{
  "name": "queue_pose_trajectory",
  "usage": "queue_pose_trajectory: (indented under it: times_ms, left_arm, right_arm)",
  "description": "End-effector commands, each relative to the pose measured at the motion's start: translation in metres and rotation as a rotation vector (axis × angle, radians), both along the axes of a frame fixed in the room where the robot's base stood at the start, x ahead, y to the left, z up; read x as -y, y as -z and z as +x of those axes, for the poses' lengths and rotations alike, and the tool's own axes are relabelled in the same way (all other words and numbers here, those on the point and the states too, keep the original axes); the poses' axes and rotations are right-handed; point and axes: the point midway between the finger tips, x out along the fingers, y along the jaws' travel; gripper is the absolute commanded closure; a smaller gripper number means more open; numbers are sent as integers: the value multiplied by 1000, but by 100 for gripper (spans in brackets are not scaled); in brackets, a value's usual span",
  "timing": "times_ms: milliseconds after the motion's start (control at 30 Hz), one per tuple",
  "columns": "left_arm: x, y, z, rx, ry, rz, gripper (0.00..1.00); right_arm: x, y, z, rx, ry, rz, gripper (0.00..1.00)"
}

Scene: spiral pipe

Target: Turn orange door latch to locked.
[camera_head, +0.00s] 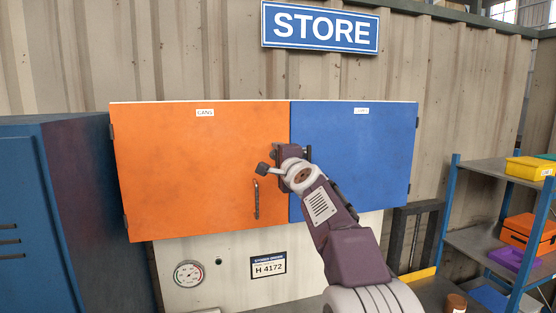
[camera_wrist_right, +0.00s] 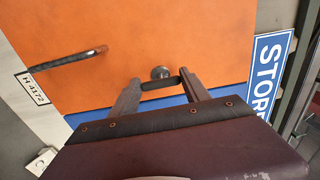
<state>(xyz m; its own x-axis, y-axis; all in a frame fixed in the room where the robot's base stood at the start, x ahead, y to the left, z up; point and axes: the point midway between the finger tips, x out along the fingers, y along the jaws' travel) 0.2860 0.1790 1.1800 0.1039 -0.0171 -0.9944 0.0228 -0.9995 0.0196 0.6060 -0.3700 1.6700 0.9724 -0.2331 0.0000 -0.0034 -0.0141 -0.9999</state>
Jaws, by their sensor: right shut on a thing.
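The orange door (camera_head: 190,165) of the wall cabinet looks closed, with a dark bar handle (camera_head: 256,198) low near its right edge. My right gripper (camera_head: 290,153) is at the upper right edge of this door, by the seam with the blue door. It hides the latch in the head view. In the right wrist view the latch shows as a short dark bar (camera_wrist_right: 158,84) by a round metal boss (camera_wrist_right: 160,72). The bar lies between the fingertips of my right gripper (camera_wrist_right: 159,87), roughly parallel to the door handle. My left gripper is not in view.
The blue door (camera_head: 355,140) beside the orange one looks closed. A dark blue locker (camera_head: 80,200) stands at the left. A shelf rack with a yellow bin (camera_head: 530,168) and an orange bin (camera_head: 528,232) stands at the right. A gauge (camera_head: 189,273) sits below the doors.

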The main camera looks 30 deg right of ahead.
Motion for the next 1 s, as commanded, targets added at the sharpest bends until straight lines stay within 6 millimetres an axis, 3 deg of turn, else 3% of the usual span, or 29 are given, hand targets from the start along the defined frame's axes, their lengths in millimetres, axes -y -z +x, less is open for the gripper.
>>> queue_pose_trajectory:
  times_ms: [167,200,267,633,1000]
  left_arm:
    - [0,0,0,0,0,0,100]
    - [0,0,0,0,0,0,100]
    - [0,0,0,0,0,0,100]
    - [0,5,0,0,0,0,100]
    - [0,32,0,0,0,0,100]
  right_arm:
    - [0,0,0,0,1,-4,86]
    - [0,0,0,0,1,-4,40]
    - [0,0,0,0,1,-3,24]
    - [-1,1,-7,2,1,-1,24]
    - [-18,2,-78,2,2,-3,24]
